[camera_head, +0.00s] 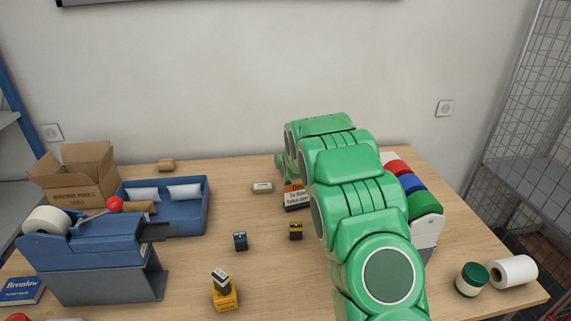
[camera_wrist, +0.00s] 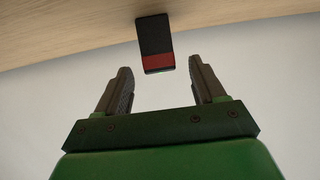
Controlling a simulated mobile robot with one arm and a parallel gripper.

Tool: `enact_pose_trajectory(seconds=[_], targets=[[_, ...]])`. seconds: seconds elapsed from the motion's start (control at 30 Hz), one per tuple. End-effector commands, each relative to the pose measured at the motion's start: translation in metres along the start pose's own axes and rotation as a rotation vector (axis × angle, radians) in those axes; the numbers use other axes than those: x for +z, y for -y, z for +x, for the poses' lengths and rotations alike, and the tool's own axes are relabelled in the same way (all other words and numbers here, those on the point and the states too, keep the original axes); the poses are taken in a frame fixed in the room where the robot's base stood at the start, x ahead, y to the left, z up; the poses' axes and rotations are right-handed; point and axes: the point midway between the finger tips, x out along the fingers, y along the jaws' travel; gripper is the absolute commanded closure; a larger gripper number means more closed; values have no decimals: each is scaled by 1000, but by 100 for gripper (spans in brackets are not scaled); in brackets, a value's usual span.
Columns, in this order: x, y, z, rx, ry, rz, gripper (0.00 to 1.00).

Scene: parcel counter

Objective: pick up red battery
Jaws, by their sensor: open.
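The red battery (camera_wrist: 155,42), a black block with a red band at its near end, shows at the top middle of the wrist view. It rests on the wooden table top. My gripper (camera_wrist: 160,63) is open and empty, its two fingers apart. The battery's red end shows in line with the gap between the fingertips; I cannot tell how deep it lies between them. In the head view my green arm covers the gripper, and I cannot see the red battery there.
A yellow-and-black battery (camera_head: 295,231) and a blue-and-black one (camera_head: 240,241) stand left of my arm. A yellow box (camera_head: 225,296) bears another small block. A blue tray (camera_head: 196,219), tape dispenser (camera_head: 88,262) and carton (camera_head: 75,177) fill the left. Coloured rolls (camera_head: 422,204) stand right of my arm.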

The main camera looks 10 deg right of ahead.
Motion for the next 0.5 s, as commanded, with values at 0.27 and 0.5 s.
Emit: enact_pose_trajectory(seconds=[0.27, 0.5], targets=[[-3, 0, 22, 0, -6, 0, 31], [-2, 0, 43, 0, -1, -1, 31]])
